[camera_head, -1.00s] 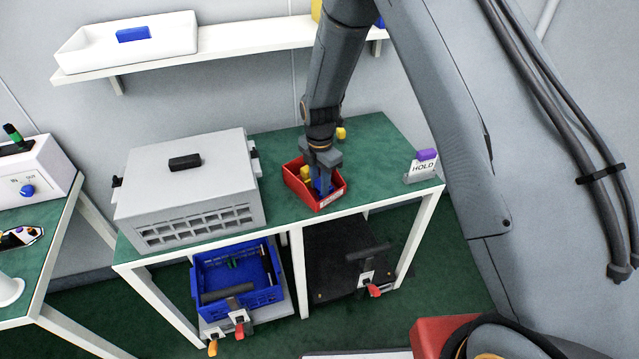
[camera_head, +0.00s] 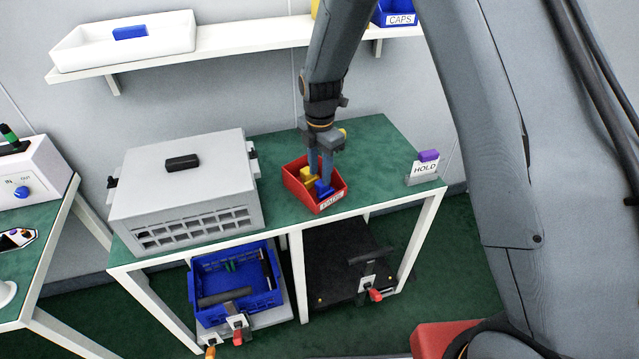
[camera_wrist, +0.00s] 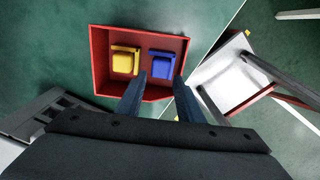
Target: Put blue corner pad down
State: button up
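The blue corner pad (camera_head: 324,188) lies in a small red bin (camera_head: 331,201) on the green-topped bench. In the wrist view the blue pad (camera_wrist: 162,66) rests on the bin floor, to the right of a yellow corner pad (camera_wrist: 124,62), with a gap between them. The yellow pad also shows in the head view (camera_head: 306,173). My gripper (camera_head: 321,176) is above the bin, pointing down. In the wrist view its two fingers (camera_wrist: 159,84) are apart with nothing between them, and the blue pad is clear of them.
A grey lidded case (camera_head: 184,197) stands left of the bin. A HOLD sign (camera_head: 424,170) with a purple piece on top (camera_head: 428,155) stands at the bench's right end. A blue crate (camera_head: 215,309) sits below. A wall shelf carries a white tray (camera_head: 75,58) holding a blue block (camera_head: 130,33).

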aim_at(320, 184)
notch_tip(320, 184, up, 6)
jog(key=b, duration=0.2)
jog(key=s+d+r+m, duration=0.2)
jog(key=s+d+m, duration=0.6)
jog(key=s+m, duration=0.3)
jog(key=s+d+r+m+t, duration=0.1)
jog(key=s+d+r+m, duration=0.2)
jog(key=s+d+m, duration=0.6)
jog(key=s+m, duration=0.2)
jog(key=m, duration=0.3)
jog(key=shift+d+m, duration=0.2)
jog(key=shift+m, duration=0.2)
